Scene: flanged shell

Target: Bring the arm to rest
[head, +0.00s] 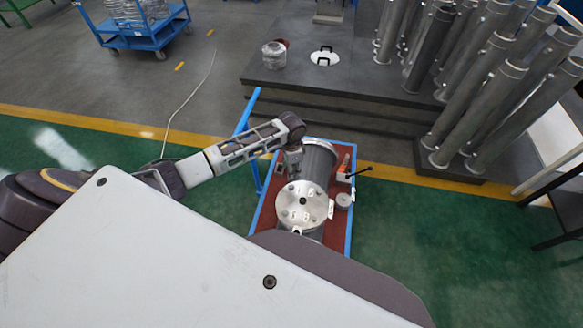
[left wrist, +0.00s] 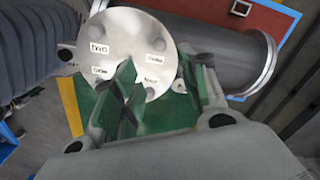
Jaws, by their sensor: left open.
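The grey cylindrical shell (head: 322,160) lies on a red-topped blue cart, its round silver flange cover (head: 302,205) facing me. The cover has several bolts or knobs and small labels. My left arm reaches in from the left, and its gripper (head: 293,160) hangs beside the shell's upper left side, above the cover. In the left wrist view my left gripper (left wrist: 157,62) is open, with nothing visible between its fingers. The flange cover (left wrist: 125,30) appears beyond the fingertips, with the shell (left wrist: 215,50) to its right. I cannot tell whether the fingers touch the cover. My right gripper is not in view.
The cart's blue edge (head: 349,225) frames the red top, where small fittings and a black-handled tool (head: 358,172) sit to the right of the shell. A dark platform (head: 330,88) with several upright pipes (head: 480,90) stands behind.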

